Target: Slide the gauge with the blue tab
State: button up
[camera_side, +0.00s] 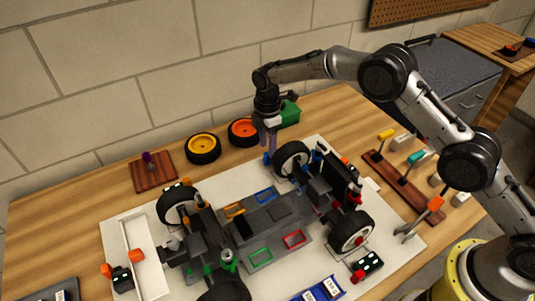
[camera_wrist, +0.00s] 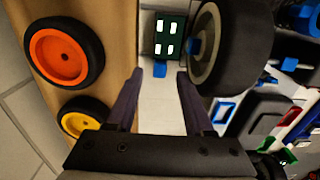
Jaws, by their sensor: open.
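The gauge with the blue tab (camera_wrist: 170,36) is a dark block with several pale display windows. It lies on the white mat beside a black car wheel in the wrist view. Its blue tab (camera_wrist: 160,70) points toward my gripper (camera_wrist: 160,75) and appears between the two open fingertips. I cannot tell whether the fingers touch it. In the side view, my gripper (camera_side: 267,141) points down behind the car's far wheel, just above a small blue piece (camera_side: 267,159) that looks like the tab. The gauge body is hidden there.
The car wheel (camera_side: 292,160) stands close beside the gripper. Another gauge with a red tab (camera_side: 367,265) is at the front right.

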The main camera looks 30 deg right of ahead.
jog(key=shift+f, duration=2.1)
grip_shut()
